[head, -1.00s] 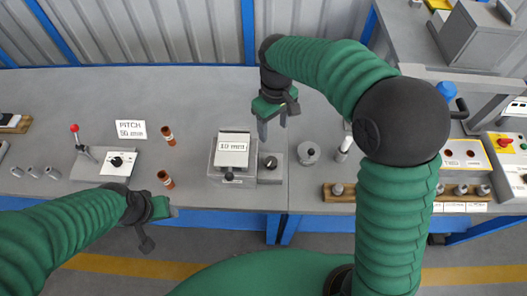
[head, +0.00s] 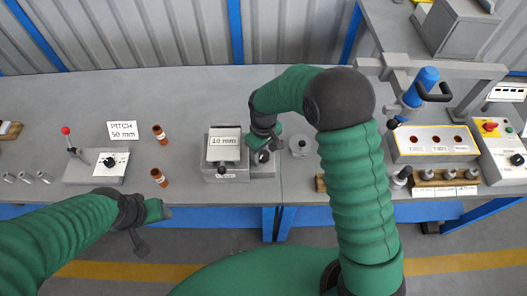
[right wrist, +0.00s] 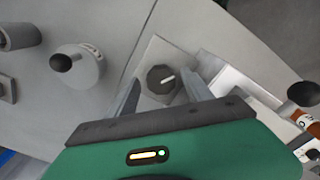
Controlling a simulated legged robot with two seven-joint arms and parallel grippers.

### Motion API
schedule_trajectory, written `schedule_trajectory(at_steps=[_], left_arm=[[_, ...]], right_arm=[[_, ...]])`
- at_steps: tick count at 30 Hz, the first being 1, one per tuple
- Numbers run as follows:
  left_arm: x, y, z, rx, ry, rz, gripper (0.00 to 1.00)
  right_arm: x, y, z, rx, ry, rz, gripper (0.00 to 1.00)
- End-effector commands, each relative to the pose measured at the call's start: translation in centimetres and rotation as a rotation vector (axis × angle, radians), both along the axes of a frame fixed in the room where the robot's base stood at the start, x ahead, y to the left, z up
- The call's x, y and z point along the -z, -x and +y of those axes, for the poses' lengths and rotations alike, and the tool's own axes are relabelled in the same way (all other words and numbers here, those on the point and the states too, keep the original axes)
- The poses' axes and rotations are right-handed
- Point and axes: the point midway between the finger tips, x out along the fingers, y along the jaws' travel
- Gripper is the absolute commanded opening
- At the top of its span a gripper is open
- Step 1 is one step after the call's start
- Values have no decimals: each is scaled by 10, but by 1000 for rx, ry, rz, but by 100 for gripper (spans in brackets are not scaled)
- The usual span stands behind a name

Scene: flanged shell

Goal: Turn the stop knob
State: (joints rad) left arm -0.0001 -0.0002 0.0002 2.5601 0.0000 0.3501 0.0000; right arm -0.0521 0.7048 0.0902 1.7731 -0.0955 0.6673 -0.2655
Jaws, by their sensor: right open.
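The stop knob appears to be the round black knob with a white pointer line (right wrist: 161,79). It sits on a small grey block beside the box with a "10 mm" sign (head: 224,148). In the right wrist view the pointer line slants up to the right. My right gripper (right wrist: 160,92) is open above the block, with one finger on each side of the knob. I cannot tell whether the fingers touch it. In the head view my right gripper (head: 258,149) partly hides the knob. My left gripper (head: 160,212) hangs near the front edge of the bench, its fingers unclear.
A grey round piece with a black knob (head: 299,146) stands close to the right of my right gripper. A lever plate with another black knob (head: 110,161) and copper-coloured cylinders (head: 159,134) are at left. A control panel (head: 432,140) is at right.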

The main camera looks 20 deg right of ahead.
Motion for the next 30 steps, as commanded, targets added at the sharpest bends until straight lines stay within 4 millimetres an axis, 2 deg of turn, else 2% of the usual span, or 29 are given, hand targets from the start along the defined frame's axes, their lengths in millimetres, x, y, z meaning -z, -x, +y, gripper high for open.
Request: schedule_trajectory(at_steps=[4, 5, 18, 30], left_arm=[[0, 0, 0, 0, 0, 0, 59], [0, 0, 0, 0, 0, 0, 59], [0, 0, 0, 0, 0, 0, 59], [-5, 0, 0, 0, 0, 0, 59]], right_arm=[[0, 0, 0, 0, 0, -1, 59], [0, 0, 0, 0, 0, -1, 56], [0, 1, 0, 1, 0, 1, 0], [-1, 1, 0, 69, 1, 2, 0]])
